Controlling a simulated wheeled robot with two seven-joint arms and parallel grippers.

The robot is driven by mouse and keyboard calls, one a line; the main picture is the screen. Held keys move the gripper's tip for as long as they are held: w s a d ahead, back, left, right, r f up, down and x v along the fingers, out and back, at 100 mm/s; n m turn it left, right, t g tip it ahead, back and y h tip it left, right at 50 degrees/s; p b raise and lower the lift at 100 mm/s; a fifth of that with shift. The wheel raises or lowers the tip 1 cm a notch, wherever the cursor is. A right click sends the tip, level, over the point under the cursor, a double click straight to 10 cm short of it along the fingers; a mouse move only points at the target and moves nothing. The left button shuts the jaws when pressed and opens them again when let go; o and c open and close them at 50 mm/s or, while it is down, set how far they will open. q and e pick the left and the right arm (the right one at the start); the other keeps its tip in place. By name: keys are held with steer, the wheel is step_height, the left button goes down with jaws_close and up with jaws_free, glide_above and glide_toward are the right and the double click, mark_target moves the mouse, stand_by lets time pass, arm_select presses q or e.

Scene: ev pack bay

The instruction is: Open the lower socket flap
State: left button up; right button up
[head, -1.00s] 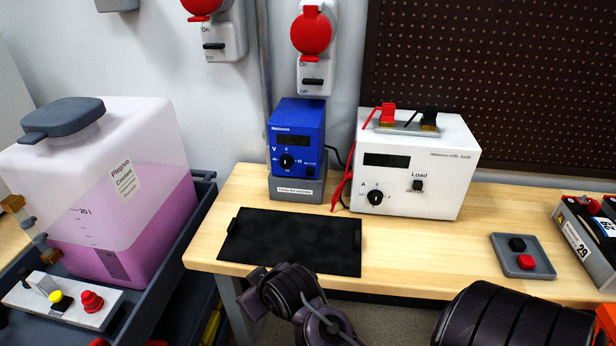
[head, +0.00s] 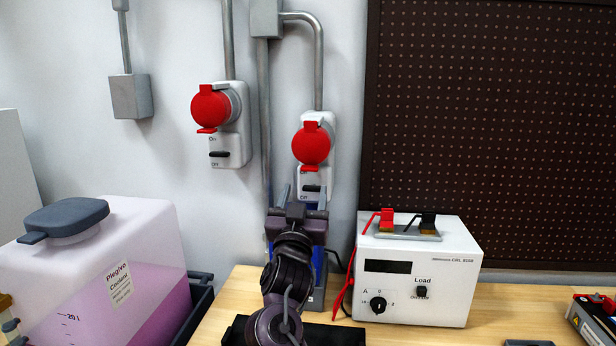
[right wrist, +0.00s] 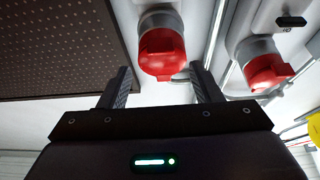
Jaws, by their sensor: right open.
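The lower socket (head: 330,165) is the right one of two on the wall, a white box with a switch. Its round red flap (head: 311,146) is shut over the face, with a small tab at the top. My right gripper (head: 303,192) is raised in front of the wall, fingers pointing up, just below the flap and over the switch area. It is open and empty. In the right wrist view the red flap (right wrist: 162,52) shows beyond and between the two spread fingers, with a gap and no visible contact. My left gripper is not in view.
A second red-capped socket (head: 210,109) is up to the left. A blue meter (head: 319,262) stands behind my right arm, mostly hidden. A white load box (head: 420,270) with red and black leads is right of it. A coolant tank (head: 90,270) stands at left.

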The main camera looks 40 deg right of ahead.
mark_target(310, 147)
steer(key=p+x, duration=0.1)
steer(key=x, duration=0.5)
steer(key=shift+w+d, duration=0.2)
